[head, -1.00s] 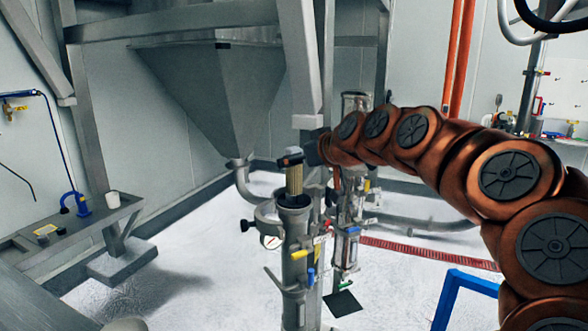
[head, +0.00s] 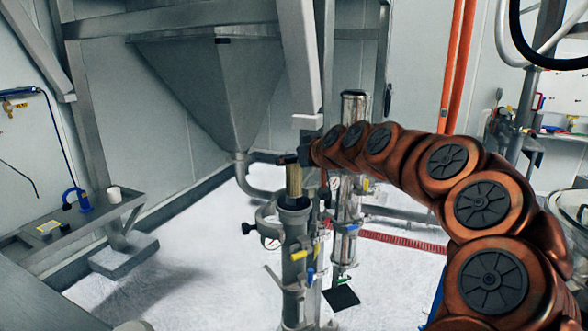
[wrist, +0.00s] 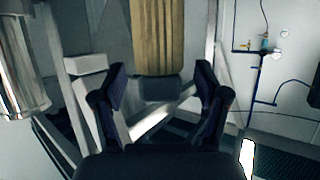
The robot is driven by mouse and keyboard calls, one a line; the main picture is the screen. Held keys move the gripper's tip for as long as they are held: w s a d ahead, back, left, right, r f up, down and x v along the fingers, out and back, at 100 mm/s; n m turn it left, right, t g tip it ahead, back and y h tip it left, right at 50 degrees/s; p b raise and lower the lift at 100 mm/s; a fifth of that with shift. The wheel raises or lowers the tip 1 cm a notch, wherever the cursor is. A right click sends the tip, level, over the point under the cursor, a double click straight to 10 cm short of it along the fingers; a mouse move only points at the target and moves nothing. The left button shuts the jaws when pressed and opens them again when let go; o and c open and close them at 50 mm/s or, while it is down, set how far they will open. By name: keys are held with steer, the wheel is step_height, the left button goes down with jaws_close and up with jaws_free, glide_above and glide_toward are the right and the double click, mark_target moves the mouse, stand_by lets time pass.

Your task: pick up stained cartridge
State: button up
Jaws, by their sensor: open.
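The stained cartridge (head: 294,181) is a tan, ribbed cylinder standing upright in the open top of a grey metal housing (head: 293,233); its lower part is hidden inside. It also shows in the wrist view (wrist: 157,38), with a dark end cap (wrist: 155,88). My gripper (head: 286,159) is at the cartridge's top end in the head view. In the wrist view its two dark fingers (wrist: 160,76) are spread, one on each side of the cap, with gaps visible. The cartridge is not gripped.
A shiny metal cylinder (head: 355,110) stands right behind the housing. A large grey hopper (head: 205,95) hangs behind at left. A pressure gauge (head: 270,242) and coloured handles stick out from the housing.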

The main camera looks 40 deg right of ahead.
steer(key=shift+w, duration=0.15)
steer(key=c, duration=1.4)
steer(key=shift+o, duration=0.2)
